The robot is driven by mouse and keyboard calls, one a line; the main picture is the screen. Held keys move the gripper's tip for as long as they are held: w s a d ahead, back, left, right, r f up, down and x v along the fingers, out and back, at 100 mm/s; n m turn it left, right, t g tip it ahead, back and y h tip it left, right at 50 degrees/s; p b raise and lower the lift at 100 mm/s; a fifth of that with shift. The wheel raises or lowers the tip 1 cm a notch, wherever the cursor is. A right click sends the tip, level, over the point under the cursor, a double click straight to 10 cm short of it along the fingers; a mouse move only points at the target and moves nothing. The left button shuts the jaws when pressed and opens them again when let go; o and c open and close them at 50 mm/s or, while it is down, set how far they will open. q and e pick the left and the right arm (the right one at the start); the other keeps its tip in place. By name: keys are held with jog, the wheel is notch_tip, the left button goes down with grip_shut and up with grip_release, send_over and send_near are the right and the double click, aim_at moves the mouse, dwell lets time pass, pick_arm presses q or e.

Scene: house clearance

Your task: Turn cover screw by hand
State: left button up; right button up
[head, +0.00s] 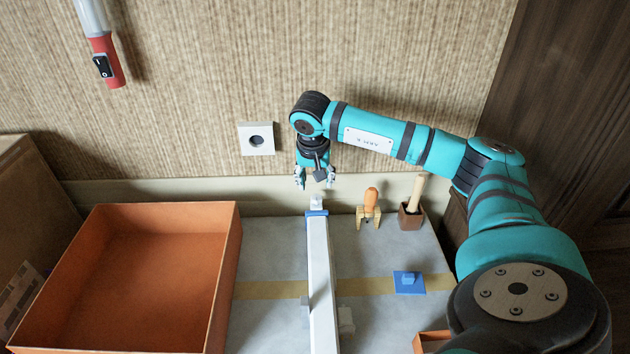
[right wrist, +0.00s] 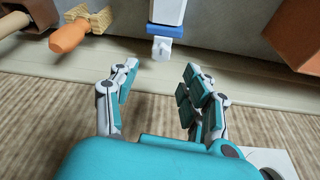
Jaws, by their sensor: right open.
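My right gripper (head: 315,182) is open and empty, pointing down near the wall. It also shows in the right wrist view (right wrist: 160,74), with its two fingers apart. Just beyond the fingertips is a small white block (head: 317,202) at the far end of a long white bar (head: 320,270), beside a blue band (head: 316,213). In the right wrist view the white block (right wrist: 161,48) lies in line with the gap between the fingers, apart from them. A square white wall plate (head: 256,138) with a dark round centre is left of the gripper. I cannot make out a separate screw.
A large empty orange box (head: 222,290) stands left of the bar. On the right are an orange-handled brush (head: 371,200), a brown holder (head: 411,217) with a wooden handle, and a blue piece (head: 409,283). A red-ended tube (head: 105,62) is at upper left.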

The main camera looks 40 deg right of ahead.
aim_at(316, 199)
jog(key=b+x, duration=0.6)
jog(key=x, duration=0.1)
jog(key=shift+a+f, duration=0.1)
jog(key=shift+f, duration=0.35)
jog(key=shift+r, duration=0.35)
jog(key=shift+f, duration=0.15)
jog(key=shift+w+f, duration=0.1)
jog(key=shift+f, duration=0.1)
jog(key=shift+c, duration=0.2)
jog(key=c, duration=0.8)
